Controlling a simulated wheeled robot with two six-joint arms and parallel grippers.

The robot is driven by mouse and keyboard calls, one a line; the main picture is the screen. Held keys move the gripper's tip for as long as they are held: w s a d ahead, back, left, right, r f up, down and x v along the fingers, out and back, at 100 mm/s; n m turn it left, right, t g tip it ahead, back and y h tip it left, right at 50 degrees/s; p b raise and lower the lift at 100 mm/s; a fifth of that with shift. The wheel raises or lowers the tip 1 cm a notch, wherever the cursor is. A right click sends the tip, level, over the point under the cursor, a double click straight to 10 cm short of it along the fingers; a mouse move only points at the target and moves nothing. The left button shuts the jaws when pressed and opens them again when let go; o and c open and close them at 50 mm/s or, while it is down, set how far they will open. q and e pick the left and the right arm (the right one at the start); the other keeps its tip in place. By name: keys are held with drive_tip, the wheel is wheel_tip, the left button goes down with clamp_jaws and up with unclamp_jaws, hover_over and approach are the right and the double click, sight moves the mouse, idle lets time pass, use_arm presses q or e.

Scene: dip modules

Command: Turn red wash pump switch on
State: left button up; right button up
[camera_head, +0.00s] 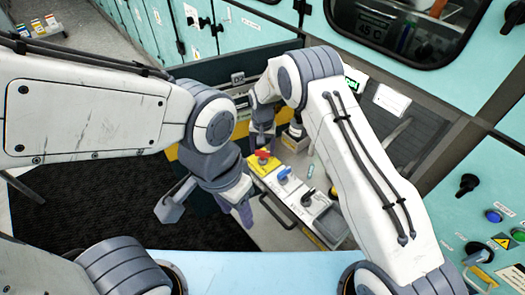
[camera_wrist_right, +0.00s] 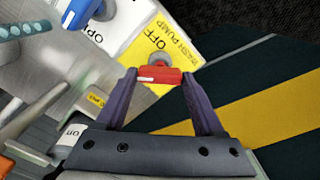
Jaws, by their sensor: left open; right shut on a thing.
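The red wash pump switch (camera_head: 263,154) sits on a yellow plate (camera_head: 258,166) at the far end of a panel in the head view. In the right wrist view the red handle (camera_wrist_right: 160,75) lies across the gap between my right gripper's purple fingertips (camera_wrist_right: 158,78), which are shut on its two ends. The yellow plate there reads OFF and WASH PUMP; any ON mark is not visible. In the head view my right gripper (camera_head: 263,146) is above the switch. My left gripper (camera_head: 208,208) is open and empty, left of the panel.
A blue switch (camera_head: 284,174) and a black switch (camera_head: 308,196) follow on white plates along the panel. The panel has a front handle. A dark mat (camera_head: 100,205) covers the floor at left. Teal cabinets stand behind and at right.

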sight(262, 151)
drive_tip(key=n+b, duration=0.1)
drive_tip(key=n, duration=0.3)
drive_tip(key=shift+n, duration=0.3)
drive_tip(key=shift+a+r+n+b, duration=0.1)
drive_tip(key=shift+n+b, duration=0.3)
drive_tip(key=shift+n, duration=2.2)
drive_tip(key=shift+w, duration=0.1)
drive_tip(key=o, duration=1.4)
wheel_tip(262, 151, up, 10)
drive_tip(key=shift+r+b, duration=0.25)
drive_tip(key=shift+b, duration=0.25)
